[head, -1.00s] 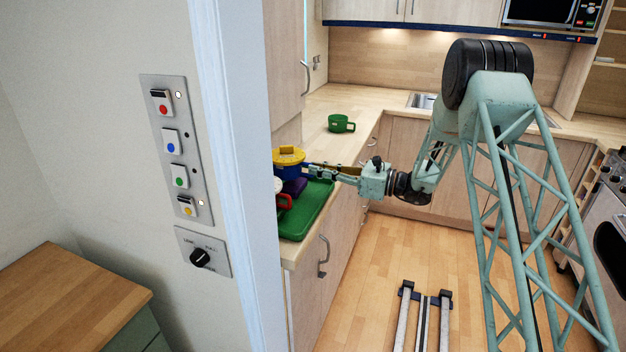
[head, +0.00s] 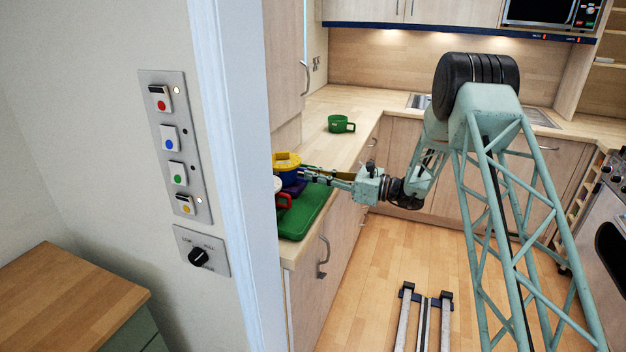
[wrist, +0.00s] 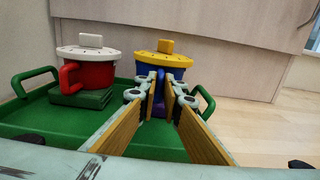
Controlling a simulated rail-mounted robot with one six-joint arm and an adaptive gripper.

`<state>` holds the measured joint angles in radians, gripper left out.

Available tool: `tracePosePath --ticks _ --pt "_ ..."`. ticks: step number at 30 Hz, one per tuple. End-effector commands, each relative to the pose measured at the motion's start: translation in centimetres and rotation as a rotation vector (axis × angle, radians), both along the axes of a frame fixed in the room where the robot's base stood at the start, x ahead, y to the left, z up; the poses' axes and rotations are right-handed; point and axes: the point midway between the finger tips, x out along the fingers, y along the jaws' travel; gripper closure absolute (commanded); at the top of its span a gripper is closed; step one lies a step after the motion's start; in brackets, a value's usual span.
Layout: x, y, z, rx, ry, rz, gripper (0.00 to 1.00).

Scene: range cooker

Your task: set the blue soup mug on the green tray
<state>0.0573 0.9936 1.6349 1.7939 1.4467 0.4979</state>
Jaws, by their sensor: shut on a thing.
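The blue soup mug (head: 290,177) with a yellow lid is at the left counter's edge, over the far part of the green tray (head: 307,218). In the wrist view the blue mug (wrist: 150,72) is straight ahead, between the fingertips. My gripper (head: 306,174) is shut on its near side, seemingly at the handle. The fingers (wrist: 164,85) hide much of that grip. A purple piece (head: 297,188) shows just under the mug; I cannot tell whether they touch. The mug looks upright, its underside hidden.
A red mug with a white lid (wrist: 95,72) stands on a green block (wrist: 80,98) on the tray, left of the blue mug. A green mug (head: 340,124) stands farther back on the counter. The white door frame (head: 235,180) hides the tray's left part.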

Motion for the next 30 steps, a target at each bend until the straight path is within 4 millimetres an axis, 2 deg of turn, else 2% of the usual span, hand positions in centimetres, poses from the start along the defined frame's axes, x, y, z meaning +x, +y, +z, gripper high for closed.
tracePosePath --ticks 17,18,22,30 --pt "0.00 0.03 -0.80 0.002 -0.002 0.000 1.00" --pt "-0.02 0.03 -0.87 0.000 0.000 0.000 0.90" --pt "-0.02 0.03 -0.84 0.000 0.000 0.000 0.79" --pt "-0.02 0.03 -0.83 0.000 0.000 0.000 0.79"
